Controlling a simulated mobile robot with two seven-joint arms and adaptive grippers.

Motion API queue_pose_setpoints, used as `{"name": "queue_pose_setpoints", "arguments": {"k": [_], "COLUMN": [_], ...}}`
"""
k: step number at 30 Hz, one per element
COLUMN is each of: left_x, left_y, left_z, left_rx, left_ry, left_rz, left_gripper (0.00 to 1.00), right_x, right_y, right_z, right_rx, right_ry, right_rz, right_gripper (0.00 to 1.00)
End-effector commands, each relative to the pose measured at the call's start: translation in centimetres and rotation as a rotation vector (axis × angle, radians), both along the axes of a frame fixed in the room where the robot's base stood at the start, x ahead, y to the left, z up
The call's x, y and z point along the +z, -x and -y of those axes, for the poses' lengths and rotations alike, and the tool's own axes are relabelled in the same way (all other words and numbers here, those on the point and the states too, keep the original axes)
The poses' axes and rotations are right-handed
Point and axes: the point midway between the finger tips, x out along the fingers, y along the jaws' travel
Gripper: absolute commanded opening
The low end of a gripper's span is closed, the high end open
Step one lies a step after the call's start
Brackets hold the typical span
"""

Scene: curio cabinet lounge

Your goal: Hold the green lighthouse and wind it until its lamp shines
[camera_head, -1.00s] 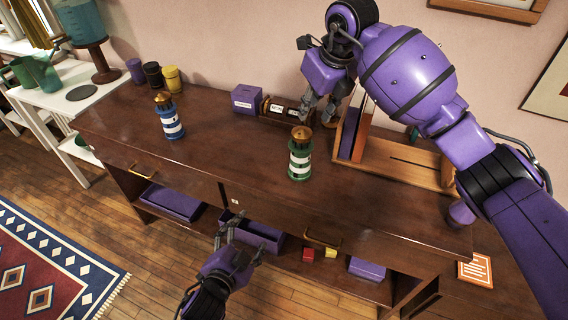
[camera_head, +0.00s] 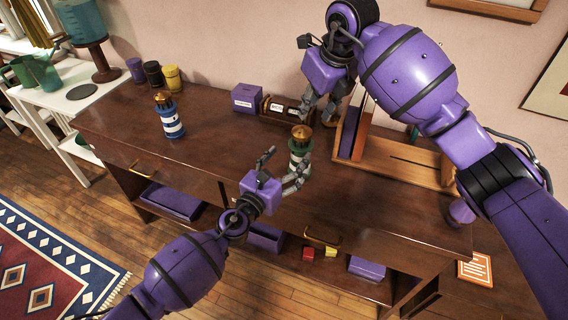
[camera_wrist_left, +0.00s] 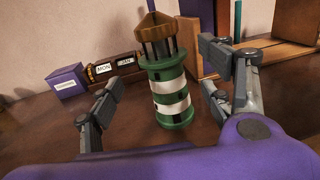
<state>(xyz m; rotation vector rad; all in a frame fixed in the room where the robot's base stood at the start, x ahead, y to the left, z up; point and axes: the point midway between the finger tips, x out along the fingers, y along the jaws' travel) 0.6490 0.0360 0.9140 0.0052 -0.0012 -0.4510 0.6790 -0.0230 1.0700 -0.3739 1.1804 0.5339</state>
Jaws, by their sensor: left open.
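The green lighthouse (camera_head: 299,148), banded green and white with a brown-gold cap, stands upright on the dark wooden cabinet top. In the left wrist view the green lighthouse (camera_wrist_left: 171,92) stands between and beyond the fingers of my left gripper (camera_wrist_left: 158,100). No finger visibly touches it. My left gripper (camera_head: 285,168) is open, low in front of the lighthouse, and its right finger overlaps the lower part in the head view. My right gripper (camera_head: 317,75) hangs above and behind the lighthouse, its fingers apart and nothing seen between them.
A blue-and-white lighthouse (camera_head: 170,118) stands further left. A purple box (camera_head: 247,98) and a calendar block holder (camera_head: 284,108) sit at the back. A wooden rack (camera_head: 395,165) stands to the right. The cabinet top between the two lighthouses is clear.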

Motion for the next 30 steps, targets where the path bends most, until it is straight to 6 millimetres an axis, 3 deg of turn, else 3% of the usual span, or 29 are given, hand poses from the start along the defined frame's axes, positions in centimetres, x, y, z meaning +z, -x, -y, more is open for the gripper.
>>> {"name": "queue_pose_setpoints", "arguments": {"k": [6,10,26,30], "left_x": [0.1,0.2,0.0,0.0], "left_y": [-3.5,-4.5,-5.4,-5.4], "left_z": [1.8,2.2,2.6,2.6], "left_rx": [0.000,0.004,0.000,0.000], "left_ry": [0.005,0.008,0.005,0.006], "left_rz": [0.000,0.001,-0.001,-0.002], "left_gripper": [0.73,0.73,0.73,0.54], "right_x": [0.0,0.0,0.0,0.0], "right_y": [0.0,0.0,0.0,0.0], "right_z": [0.0,0.0,0.0,0.0], "right_rx": [0.000,0.000,0.000,0.000], "right_ry": [0.000,0.000,0.000,0.000], "right_rz": [0.000,0.000,0.000,0.000], "right_gripper": [0.31,0.31,0.31,0.31]}}
